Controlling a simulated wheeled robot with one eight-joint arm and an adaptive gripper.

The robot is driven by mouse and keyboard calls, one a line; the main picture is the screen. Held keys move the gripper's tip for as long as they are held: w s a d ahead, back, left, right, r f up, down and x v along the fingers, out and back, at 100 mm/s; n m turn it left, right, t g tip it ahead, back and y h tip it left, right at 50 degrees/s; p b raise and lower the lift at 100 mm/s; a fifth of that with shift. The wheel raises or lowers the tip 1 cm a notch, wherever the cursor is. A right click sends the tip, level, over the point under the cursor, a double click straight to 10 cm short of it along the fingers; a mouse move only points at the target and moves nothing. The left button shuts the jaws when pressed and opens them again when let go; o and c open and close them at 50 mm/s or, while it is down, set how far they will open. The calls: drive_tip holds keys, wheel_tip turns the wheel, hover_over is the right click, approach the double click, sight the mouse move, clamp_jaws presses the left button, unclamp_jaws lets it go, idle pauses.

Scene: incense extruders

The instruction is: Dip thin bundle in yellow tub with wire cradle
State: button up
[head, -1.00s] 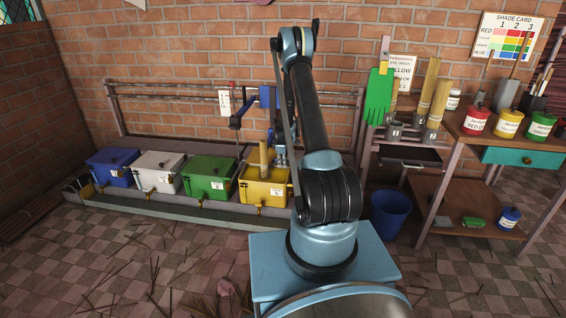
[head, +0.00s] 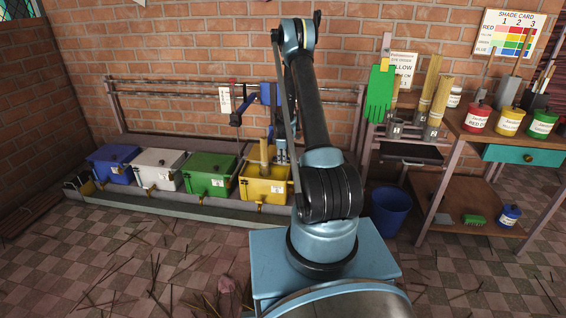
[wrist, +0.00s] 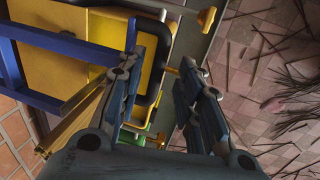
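The yellow tub (head: 264,191) is the rightmost in a row of tubs on a low ledge. A tan bundle (head: 264,155) stands upright in it; I cannot tell its thickness grade. A blue frame (head: 267,93) hangs over the tub from the wall rail; I cannot make out a wire cradle clearly. My gripper (head: 281,157) is low by the tub, partly hidden by my arm. In the wrist view, my gripper (wrist: 160,72) has its fingers apart. A black curved bar (wrist: 155,68) shows at the gap, with the yellow tub (wrist: 92,60) beyond.
Green (head: 209,176), white (head: 156,171) and blue (head: 113,166) tubs stand to the left. At right are a green glove (head: 380,94), bundles in grey cups (head: 434,130), a blue bucket (head: 390,211) and a shelf of paint pots. The checked floor in front carries scattered sticks.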

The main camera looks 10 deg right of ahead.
wheel_tip(320, 180, up, 10)
drive_tip(key=s, duration=0.2)
drive_tip(key=shift+a+f, duration=0.2)
drive_tip(key=shift+a, duration=0.1)
idle(5.2)
drive_tip(key=s+r+m, duration=0.7)
drive_tip(key=s+r, duration=1.6)
drive_tip(key=s, duration=0.2)
drive_tip(key=s+d+f+m, duration=0.1)
drive_tip(key=s+m, duration=0.2)
drive_tip(key=s, duration=1.1)
drive_tip(key=s+f+m, duration=0.2)
drive_tip(key=s+m, duration=0.2)
drive_tip(key=s, duration=1)
drive_tip(key=shift+s+d+f+y, duration=0.2)
drive_tip(key=shift+d+f+y, duration=0.1)
drive_tip(key=shift+d, duration=0.05)
